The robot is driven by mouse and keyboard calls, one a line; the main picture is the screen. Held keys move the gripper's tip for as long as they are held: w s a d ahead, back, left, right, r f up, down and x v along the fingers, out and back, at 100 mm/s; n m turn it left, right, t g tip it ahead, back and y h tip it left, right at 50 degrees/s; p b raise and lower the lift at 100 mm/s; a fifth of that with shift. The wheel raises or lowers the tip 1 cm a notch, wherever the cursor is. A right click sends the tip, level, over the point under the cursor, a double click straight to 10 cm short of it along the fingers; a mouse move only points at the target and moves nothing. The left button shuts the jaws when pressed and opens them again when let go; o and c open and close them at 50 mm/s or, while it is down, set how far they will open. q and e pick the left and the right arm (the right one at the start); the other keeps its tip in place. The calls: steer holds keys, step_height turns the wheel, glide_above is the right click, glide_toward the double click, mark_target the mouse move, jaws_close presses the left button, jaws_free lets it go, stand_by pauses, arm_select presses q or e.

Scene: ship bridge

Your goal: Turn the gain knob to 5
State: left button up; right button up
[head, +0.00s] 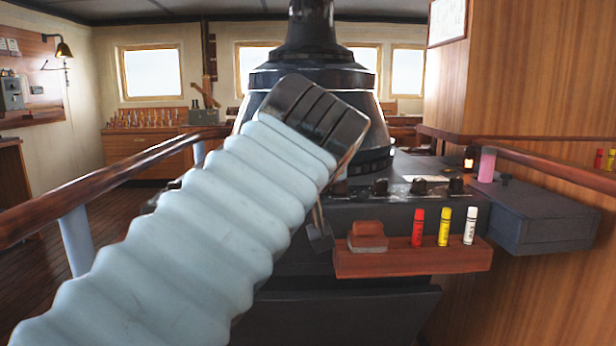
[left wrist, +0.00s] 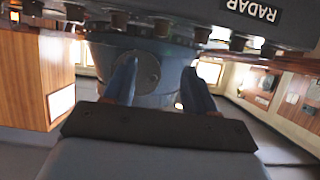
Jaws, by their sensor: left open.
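The radar console (head: 430,205) stands ahead with a row of small dark knobs (head: 419,186) along its front panel. Their labels are too small to read, so I cannot tell which is the gain knob. In the left wrist view, which is upside down, several knobs (left wrist: 162,27) line the panel near a RADAR label (left wrist: 262,11). My left gripper (left wrist: 159,68) is open, its two fingers apart with nothing between them. It appears close to the panel. In the head view my left arm and wrist hide the fingers and the panel's left part. My right gripper is not in view.
A wooden holder (head: 410,262) with an eraser block (head: 367,236) and red, yellow and white markers (head: 443,227) juts from the console front. Wooden handrails (head: 95,190) flank the console on both sides. A grey box (head: 535,215) stands at right.

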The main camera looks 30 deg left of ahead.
arm_select(q)
steer(key=p+x, duration=0.1)
steer(key=x, duration=1.2)
steer(key=shift+w+a+f, duration=0.1)
steer(key=shift+w+f, duration=0.05)
steer(key=shift+f, duration=0.05)
steer(key=shift+c, duration=0.2)
jaws_close()
steer(key=shift+m+h, duration=0.3)
steer(key=shift+h, duration=0.1)
